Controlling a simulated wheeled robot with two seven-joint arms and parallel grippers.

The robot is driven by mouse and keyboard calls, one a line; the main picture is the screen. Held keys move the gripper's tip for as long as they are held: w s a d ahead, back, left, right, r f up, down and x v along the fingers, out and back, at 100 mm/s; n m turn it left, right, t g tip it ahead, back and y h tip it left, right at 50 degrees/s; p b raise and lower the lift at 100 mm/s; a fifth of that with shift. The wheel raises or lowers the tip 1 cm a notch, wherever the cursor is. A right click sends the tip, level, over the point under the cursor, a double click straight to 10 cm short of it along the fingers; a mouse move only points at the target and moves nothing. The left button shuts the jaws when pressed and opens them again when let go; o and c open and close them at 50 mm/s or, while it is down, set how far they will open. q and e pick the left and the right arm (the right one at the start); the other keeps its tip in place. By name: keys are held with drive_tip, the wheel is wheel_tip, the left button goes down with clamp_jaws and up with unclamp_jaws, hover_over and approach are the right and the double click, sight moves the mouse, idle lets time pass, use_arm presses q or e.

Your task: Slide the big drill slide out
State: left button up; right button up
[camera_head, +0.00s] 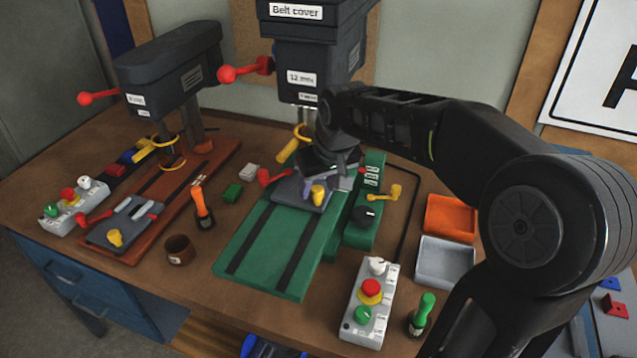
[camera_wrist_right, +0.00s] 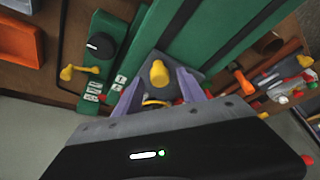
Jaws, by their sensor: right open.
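The big drill's slide is a grey plate (camera_head: 292,196) on the green base (camera_head: 262,250), under the big drill (camera_head: 312,60). A yellow knob (camera_head: 318,195) stands on the plate; it also shows in the wrist view (camera_wrist_right: 159,73). My right gripper (camera_head: 312,188) is over the plate from behind and hides its rear part. In the wrist view its two pale purple fingers (camera_wrist_right: 160,88) are apart, one on each side of the knob's line. I cannot tell whether they touch the knob. My left gripper is not in view.
A smaller drill (camera_head: 170,65) with its own grey slide (camera_head: 122,222) stands at left. The green base's front is clear. Nearby are a brown cup (camera_head: 178,250), an orange-handled tool (camera_head: 201,208), a control box (camera_head: 368,303), a green-handled tool (camera_head: 421,313) and orange (camera_head: 450,218) and grey trays (camera_head: 445,262).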

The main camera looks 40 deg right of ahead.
drive_tip(key=shift+f, duration=0.25)
drive_tip(key=shift+c, duration=0.2)
clamp_jaws()
idle(1.1)
